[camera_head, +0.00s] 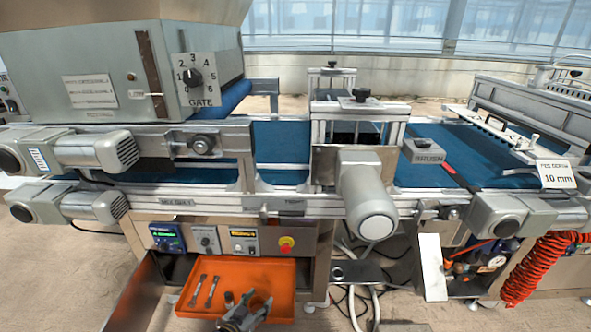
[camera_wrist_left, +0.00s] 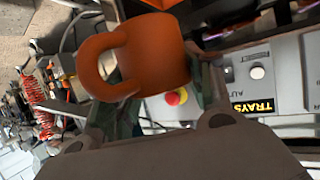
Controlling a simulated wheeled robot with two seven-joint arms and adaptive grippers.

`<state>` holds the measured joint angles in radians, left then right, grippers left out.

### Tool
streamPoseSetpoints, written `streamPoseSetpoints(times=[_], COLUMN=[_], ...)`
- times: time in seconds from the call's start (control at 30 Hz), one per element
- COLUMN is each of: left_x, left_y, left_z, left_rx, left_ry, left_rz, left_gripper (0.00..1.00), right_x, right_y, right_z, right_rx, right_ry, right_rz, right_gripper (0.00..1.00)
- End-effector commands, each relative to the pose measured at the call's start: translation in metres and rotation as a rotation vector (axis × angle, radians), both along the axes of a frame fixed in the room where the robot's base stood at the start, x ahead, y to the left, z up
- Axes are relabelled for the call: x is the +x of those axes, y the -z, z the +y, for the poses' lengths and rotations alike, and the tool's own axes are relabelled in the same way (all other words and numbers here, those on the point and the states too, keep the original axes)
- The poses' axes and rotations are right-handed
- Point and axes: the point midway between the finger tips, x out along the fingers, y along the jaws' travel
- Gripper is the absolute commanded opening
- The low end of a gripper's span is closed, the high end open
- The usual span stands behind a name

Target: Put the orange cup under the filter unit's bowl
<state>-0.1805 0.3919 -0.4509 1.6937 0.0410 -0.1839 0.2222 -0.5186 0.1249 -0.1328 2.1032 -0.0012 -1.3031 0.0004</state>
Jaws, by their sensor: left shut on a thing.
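The orange cup (camera_wrist_left: 155,52), with its handle on the left, is between the fingers of my left gripper (camera_wrist_left: 168,100) in the left wrist view. The gripper is shut on it. In the head view my left gripper (camera_head: 248,314) is at the bottom, in front of the orange tray, and I cannot make out the cup against the tray. What looks like the filter unit (camera_head: 490,263), with a round gauge, sits low at the right under the conveyor. Its bowl is too small to tell clearly. My right gripper is not in view.
The orange tray (camera_head: 190,311) holds two metal tools and small dark parts. A white panel (camera_head: 432,268) stands just left of the filter unit. A red coiled hose (camera_head: 538,266) hangs right of it. Cables and a pale pipe (camera_head: 351,298) lie between tray and panel.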

Motion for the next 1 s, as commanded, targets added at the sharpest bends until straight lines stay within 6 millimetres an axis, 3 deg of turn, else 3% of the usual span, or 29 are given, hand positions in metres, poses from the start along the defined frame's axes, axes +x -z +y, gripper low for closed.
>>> streamPoseSetpoints(times=[0.03,0.57,1.0], left_x=[0.000,-0.003,-0.006], left_y=[-0.011,-0.084,-0.144], left_z=[-0.001,-0.004,0.002], left_rx=[-0.001,0.000,-0.001], left_ry=[-0.006,-0.060,-0.115], left_rz=[0.000,0.000,0.000], left_gripper=[0.28,0.28,0.28], right_x=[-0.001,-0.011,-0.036], right_y=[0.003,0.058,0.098], right_z=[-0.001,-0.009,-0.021], right_rx=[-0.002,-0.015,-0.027], right_ry=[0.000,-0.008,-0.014], right_rz=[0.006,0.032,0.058], right_gripper=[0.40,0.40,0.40])
